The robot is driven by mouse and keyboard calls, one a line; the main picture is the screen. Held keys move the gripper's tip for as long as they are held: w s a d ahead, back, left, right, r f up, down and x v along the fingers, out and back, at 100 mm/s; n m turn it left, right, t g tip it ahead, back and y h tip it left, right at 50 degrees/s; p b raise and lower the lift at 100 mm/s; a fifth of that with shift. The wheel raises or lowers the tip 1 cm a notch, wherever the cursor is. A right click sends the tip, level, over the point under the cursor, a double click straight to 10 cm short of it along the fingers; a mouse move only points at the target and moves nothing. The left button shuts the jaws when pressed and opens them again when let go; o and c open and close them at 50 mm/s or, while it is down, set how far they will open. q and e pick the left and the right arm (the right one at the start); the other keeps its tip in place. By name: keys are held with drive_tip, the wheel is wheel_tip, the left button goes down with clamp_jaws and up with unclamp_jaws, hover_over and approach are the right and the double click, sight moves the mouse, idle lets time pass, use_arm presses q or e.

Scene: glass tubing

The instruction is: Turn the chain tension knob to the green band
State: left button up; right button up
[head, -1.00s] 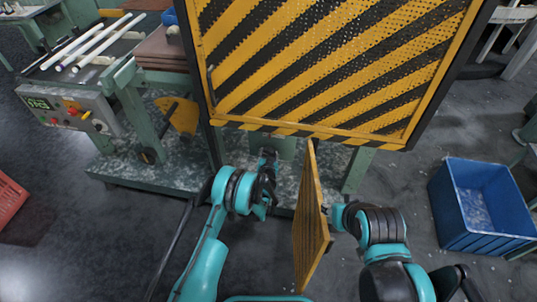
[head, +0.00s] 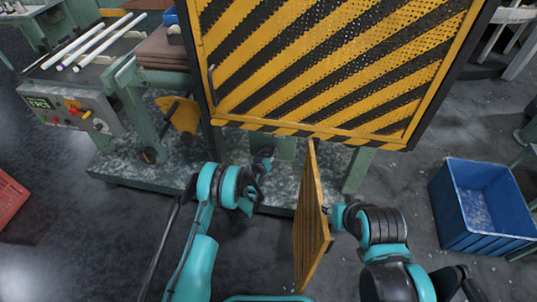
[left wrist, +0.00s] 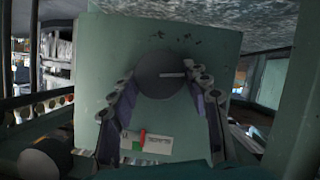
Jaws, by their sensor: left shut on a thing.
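In the left wrist view a dark round knob (left wrist: 160,72) with a white line pointing right sits on a green housing (left wrist: 222,45). My left gripper (left wrist: 166,85) is shut on the knob, its fingers on either side. Below is a white scale label (left wrist: 158,145) with a green band (left wrist: 126,143) at its left and a red pointer near the band's right end. In the head view my left gripper (head: 264,163) reaches low under the striped guard. My right gripper (head: 328,209) is beside the open yellow panel (head: 311,215); its fingers are too small to read.
The large striped guard (head: 330,65) hangs above my arms. A control box (head: 70,108) and glass tubes (head: 90,45) are at the left. A blue crate (head: 485,205) stands on the right, a red crate (head: 10,200) at the far left.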

sight(270, 135)
use_arm(q)
drive_tip(key=shift+w+a+n+h, duration=0.1)
drive_tip(key=shift+a+n+h, duration=0.1)
drive_tip(key=shift+n+h, duration=0.85)
drive_tip(key=shift+n, duration=0.35)
drive_tip(key=o, duration=1.2)
drive_tip(key=shift+c, duration=0.2)
wheel_tip(270, 135, up, 10)
